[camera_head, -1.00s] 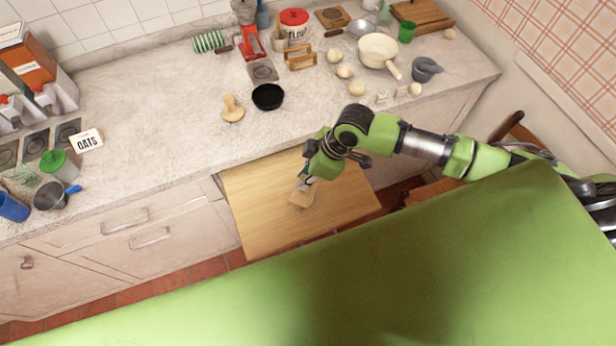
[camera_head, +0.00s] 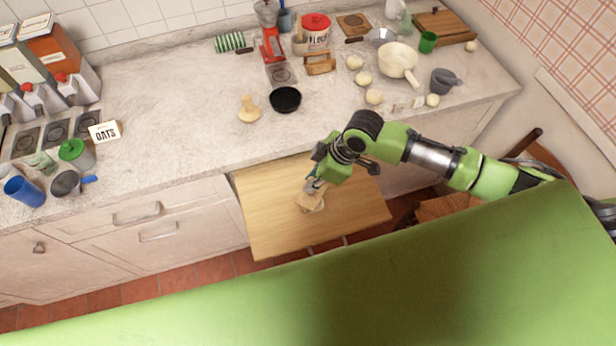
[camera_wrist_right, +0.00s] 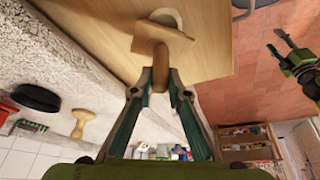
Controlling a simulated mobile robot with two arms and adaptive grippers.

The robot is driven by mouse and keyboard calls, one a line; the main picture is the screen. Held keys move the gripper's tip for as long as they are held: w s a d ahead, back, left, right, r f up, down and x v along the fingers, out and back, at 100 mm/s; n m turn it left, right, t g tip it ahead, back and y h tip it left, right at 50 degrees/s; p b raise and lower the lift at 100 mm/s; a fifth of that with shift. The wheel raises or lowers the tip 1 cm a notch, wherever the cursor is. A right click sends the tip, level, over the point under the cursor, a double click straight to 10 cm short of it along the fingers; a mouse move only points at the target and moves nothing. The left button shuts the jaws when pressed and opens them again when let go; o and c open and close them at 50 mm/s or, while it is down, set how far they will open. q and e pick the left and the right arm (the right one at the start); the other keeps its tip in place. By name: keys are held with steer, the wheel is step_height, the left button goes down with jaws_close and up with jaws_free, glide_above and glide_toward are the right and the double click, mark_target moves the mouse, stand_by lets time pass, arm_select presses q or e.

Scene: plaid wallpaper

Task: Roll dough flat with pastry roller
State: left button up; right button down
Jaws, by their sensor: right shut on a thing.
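My right gripper (camera_head: 316,184) is over the pull-out wooden board (camera_head: 275,228). It is shut on the handle of a wooden pastry roller (camera_head: 312,199), whose head is low at the board. In the right wrist view, the roller (camera_wrist_right: 161,40) extends from between the fingertips (camera_wrist_right: 160,92). A pale, rounded piece, likely the dough (camera_wrist_right: 170,16), shows just past the roller head, partly hidden by it. I cannot tell how flat it is. My left gripper (camera_wrist_right: 277,42) shows only in the right wrist view, away over the floor, its fingers apart and empty.
On the counter behind the board are a wooden tool (camera_head: 249,110), a black bowl (camera_head: 285,99), several pale balls and a white pan (camera_head: 398,60). The board is otherwise clear. Red floor tiles lie in front.

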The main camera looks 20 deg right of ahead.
steer(key=shift+s+d, duration=0.35)
steer(key=shift+d, duration=0.15)
steer(key=shift+s+d+r, duration=0.15)
steer(key=shift+s+d, duration=0.55)
step_height(320, 180, up, 7)
stand_by(0.4)
stand_by(0.4)
